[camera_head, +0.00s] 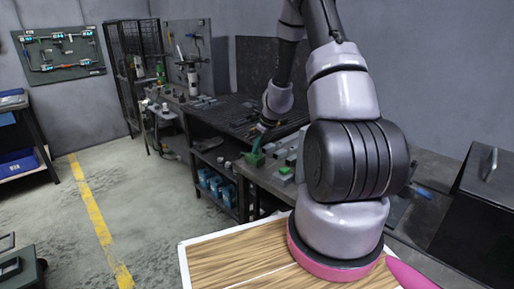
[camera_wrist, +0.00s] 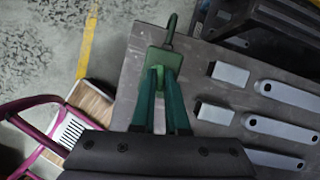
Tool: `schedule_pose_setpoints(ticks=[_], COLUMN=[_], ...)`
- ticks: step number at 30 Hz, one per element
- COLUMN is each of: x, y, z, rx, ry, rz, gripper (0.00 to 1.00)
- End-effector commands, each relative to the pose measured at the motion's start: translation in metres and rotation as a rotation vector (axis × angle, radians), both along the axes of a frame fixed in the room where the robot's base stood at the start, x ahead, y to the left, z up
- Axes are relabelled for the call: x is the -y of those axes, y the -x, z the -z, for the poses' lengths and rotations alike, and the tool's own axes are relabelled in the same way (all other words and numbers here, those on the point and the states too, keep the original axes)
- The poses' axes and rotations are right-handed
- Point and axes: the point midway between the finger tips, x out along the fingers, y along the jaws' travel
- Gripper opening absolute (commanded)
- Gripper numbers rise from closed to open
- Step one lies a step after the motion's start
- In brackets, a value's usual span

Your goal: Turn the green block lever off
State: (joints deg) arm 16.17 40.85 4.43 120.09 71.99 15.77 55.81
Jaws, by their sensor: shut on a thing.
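The green block lever has a green block (camera_wrist: 165,58) at the edge of the grey bench in the wrist view, with a dark green handle (camera_wrist: 170,30) reaching up from its far side. In the head view the block (camera_head: 254,158) sits at the bench's left edge. My gripper (camera_wrist: 162,74) comes from below in the wrist view, its two green fingers drawn together at the block. It is shut on the green block lever; the exact contact between the fingertips is hard to see. In the head view my gripper (camera_head: 261,134) is small and just above the block.
Blue bins (camera_head: 217,185) sit on a shelf below. Open floor (camera_head: 140,185) lies left.

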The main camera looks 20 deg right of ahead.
Motion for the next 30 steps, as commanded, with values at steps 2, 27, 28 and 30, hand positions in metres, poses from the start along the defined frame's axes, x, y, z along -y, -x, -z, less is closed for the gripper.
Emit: schedule_pose_setpoints(ticks=[2, 27, 28, 30], x=[0.0010, 0.0031, 0.0033, 0.0031], y=[-0.0008, -0.0051, -0.0056, -0.0058], z=[0.0002, 0.0004, 0.0002, 0.0002], rx=[0.001, 0.000, 0.001, 0.000], ry=[0.001, 0.001, 0.001, 0.001], rz=[-0.058, -0.858, -0.885, -0.951], gripper=[0.00, 0.00, 0.00, 0.00])
